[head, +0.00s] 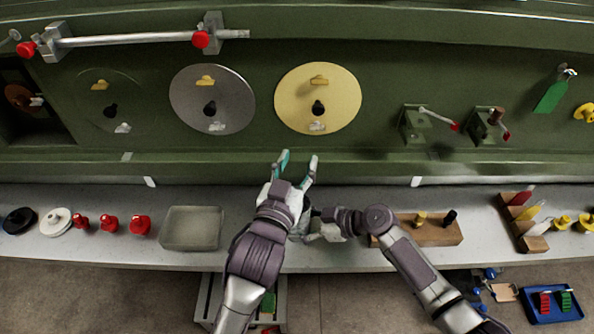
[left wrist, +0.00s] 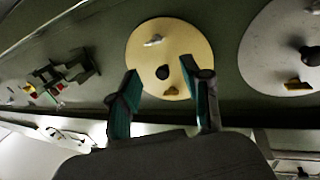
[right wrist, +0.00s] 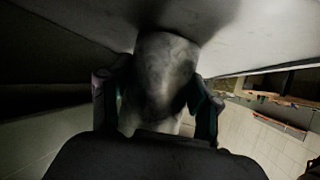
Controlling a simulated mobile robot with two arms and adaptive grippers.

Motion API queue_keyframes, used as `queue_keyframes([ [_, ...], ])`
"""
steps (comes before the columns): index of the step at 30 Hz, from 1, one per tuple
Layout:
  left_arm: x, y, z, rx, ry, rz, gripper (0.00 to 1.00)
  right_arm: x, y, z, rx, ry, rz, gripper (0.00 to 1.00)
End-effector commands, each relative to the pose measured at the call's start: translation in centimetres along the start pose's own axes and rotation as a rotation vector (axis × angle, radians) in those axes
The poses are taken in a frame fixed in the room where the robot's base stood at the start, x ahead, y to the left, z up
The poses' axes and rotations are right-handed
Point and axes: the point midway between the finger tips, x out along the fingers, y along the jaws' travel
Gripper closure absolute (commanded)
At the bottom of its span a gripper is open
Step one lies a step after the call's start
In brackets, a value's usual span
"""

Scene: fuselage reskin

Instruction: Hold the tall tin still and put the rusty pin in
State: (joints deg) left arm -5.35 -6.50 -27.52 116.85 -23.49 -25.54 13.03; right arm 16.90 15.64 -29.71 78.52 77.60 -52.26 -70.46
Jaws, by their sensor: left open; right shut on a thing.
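A grey, rounded metal body that looks like the tall tin (right wrist: 165,72) stands between the fingers of my right gripper (right wrist: 155,95). In the head view my right gripper (head: 318,228) is low at the shelf, and the tin is mostly hidden behind my left forearm. My left gripper (head: 299,160) is open and empty above the shelf, in front of the green wall below the cream disc; it also shows open in the left wrist view (left wrist: 168,85). A rust-brown cylinder (head: 497,115) sits at a wall bracket on the right; I cannot tell whether it is the rusty pin.
A shallow grey tray (head: 192,243) and several red knobs (head: 109,224) lie left on the shelf (head: 350,257). A wooden block (head: 440,236) with yellow and black pins stands right of my right gripper. The cream disc (head: 345,100) and grey disc (head: 236,88) are on the wall.

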Motion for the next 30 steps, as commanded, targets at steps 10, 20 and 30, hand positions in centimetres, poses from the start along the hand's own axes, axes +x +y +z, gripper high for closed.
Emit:
queue_keyframes([
  [10,-0.02,0.05,-1.01,0.000,0.000,0.001,0.52,0.00,0.01,0.00,0.000,0.000,0.000,0.57],
  [20,-0.02,0.03,-0.97,0.000,0.000,0.001,0.52,-0.01,0.01,0.00,0.000,0.000,0.000,0.08],
  [30,-0.02,0.03,-0.96,0.000,0.000,0.001,0.52,-0.77,0.07,0.10,0.000,-0.001,0.002,0.08],
])
